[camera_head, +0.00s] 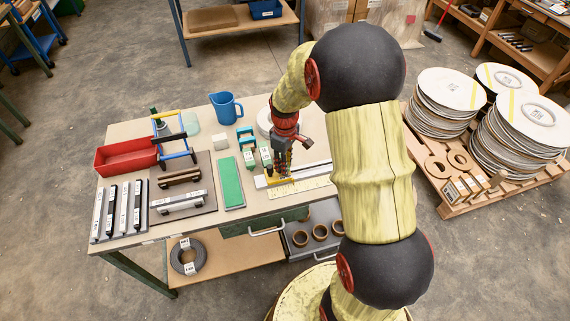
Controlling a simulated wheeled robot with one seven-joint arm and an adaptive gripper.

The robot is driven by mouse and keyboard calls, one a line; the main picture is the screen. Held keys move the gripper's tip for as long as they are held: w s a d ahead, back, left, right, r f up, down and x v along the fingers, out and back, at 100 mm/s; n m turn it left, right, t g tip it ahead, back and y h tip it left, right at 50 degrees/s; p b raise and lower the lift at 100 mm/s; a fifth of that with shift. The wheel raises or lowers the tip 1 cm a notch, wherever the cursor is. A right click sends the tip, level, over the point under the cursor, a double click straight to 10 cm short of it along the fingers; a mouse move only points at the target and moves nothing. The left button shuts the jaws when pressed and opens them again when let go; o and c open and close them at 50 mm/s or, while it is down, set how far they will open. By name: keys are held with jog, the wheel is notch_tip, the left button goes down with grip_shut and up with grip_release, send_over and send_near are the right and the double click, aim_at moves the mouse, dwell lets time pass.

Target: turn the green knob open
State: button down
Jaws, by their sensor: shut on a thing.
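My gripper (281,171) is at the table's right part, pointing down, its fingers close together on a small yellow block (281,181). The block is at a pale bar near the table's front edge. Its upper part is hidden by the fingers. I cannot pick out a green knob for certain. Two small green-and-white labelled pieces (249,158) stand just left of my gripper, apart from it. Anything right behind the fingers is hidden.
The table (120,140) also holds a red tray (125,157), a blue jug (226,108), a green slab (232,183) and several metal bars (123,207). A pallet (447,207) with stacked discs stands at right. My arm covers the table's right end.

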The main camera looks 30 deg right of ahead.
jog(key=m+p, duration=0.4)
jog(key=m, duration=0.1)
jog(key=shift+r+m, duration=0.15)
jog(key=shift+m, duration=0.25)
jog(key=m+p, duration=0.3)
jog(key=m, duration=0.3)
dwell(0.4)
jog(key=c, duration=1.8)
grip_release()
jog(key=shift+c, duration=0.2)
notch_tip(320, 180, up, 12)
